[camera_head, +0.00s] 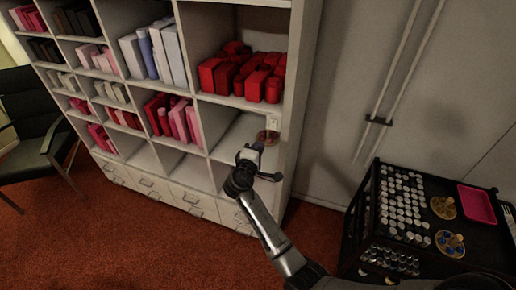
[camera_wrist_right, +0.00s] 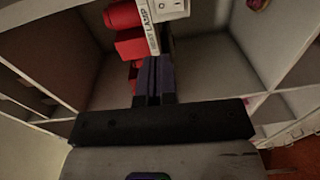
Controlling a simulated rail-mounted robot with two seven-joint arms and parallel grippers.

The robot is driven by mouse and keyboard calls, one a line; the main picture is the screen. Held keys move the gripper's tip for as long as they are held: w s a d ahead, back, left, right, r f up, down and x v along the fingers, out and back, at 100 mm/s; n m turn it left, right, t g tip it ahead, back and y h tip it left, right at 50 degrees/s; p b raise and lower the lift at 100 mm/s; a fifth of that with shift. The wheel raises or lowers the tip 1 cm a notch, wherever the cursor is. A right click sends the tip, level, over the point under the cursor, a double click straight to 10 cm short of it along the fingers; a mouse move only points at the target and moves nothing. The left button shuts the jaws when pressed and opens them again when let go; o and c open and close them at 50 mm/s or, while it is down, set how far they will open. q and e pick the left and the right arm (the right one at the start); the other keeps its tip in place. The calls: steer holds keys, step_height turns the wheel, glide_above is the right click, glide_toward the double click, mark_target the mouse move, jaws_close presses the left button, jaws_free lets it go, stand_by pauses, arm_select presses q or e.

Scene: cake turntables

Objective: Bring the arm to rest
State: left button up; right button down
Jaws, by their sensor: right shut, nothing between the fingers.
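My right arm reaches up from the bottom of the head view to the white shelf unit (camera_head: 205,172). My right gripper (camera_head: 257,146) is at the front of the lower right compartment. In the right wrist view its dark fingers (camera_wrist_right: 153,74) are together, with nothing between them. A white switch box (camera_wrist_right: 170,10) with a rocker and a label ending in "LAMP" is just beyond the fingertips. I cannot tell whether they touch it. The switch box also shows in the head view (camera_head: 272,124). My left gripper is not in view.
Red boxes (camera_head: 240,75) fill the compartment above. A small round brownish object (camera_head: 267,137) is below the switch. A black cart (camera_head: 405,260) at right holds several white-topped jars (camera_head: 402,200) and a pink tray (camera_head: 477,204). A dark chair (camera_head: 35,130) stands left. Red carpet between is clear.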

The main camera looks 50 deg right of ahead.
stand_by(0.6)
steer(key=s+a+m+t+y, duration=0.1)
steer(key=s+a+m+y, duration=0.2)
steer(key=s+a+y, duration=0.35)
steer(key=s+a+m+t+y, duration=0.1)
steer(key=s+a+m+y, duration=0.2)
steer(key=a+y, duration=0.55)
steer(key=s+a+f+n+g, duration=0.1)
steer(key=s+a+f+g, duration=0.15)
steer(key=s+f, duration=0.45)
steer(key=s+a+f+n+g+y, duration=0.1)
steer(key=s+a+f, duration=0.25)
steer(key=s, duration=0.85)
steer(key=s+a+f+n+g, duration=0.1)
steer(key=s+a+f+g, duration=0.1)
steer(key=s+f, duration=0.5)
step_height(320, 180, up, 22)
steer(key=s+p, duration=0.1)
steer(key=p, duration=1.8)
steer(key=shift+s+f+p, duration=0.2)
steer(key=shift+f+p, duration=0.05)
steer(key=shift+p, duration=0.1)
